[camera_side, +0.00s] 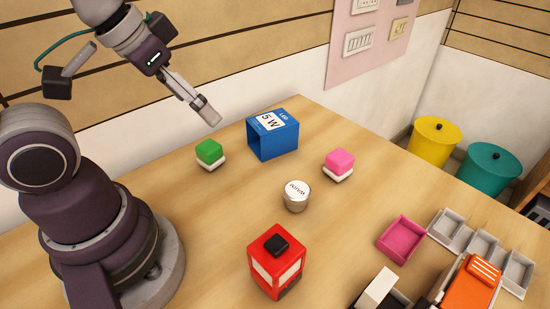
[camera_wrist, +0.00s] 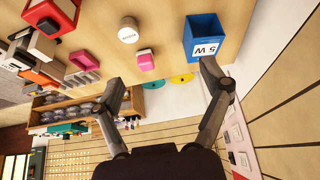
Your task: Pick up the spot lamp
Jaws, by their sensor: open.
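The spot lamp appears to be the short silver-white cylinder (camera_side: 296,197) with lettering on its pale top, standing upright mid-table. It also shows at the top of the wrist view (camera_wrist: 128,33). My gripper (camera_side: 203,106) is in the air above the back left of the table, left of the blue box and well away from the lamp. In the wrist view my gripper (camera_wrist: 164,75) has its two fingers spread wide with nothing between them.
An open blue box (camera_side: 280,140) marked 5 W stands behind the lamp. Green (camera_side: 209,151) and pink (camera_side: 340,161) blocks on white bases flank it. A red box (camera_side: 276,265) stands in front. A magenta tray (camera_side: 402,240) and grey trays (camera_side: 483,243) lie right.

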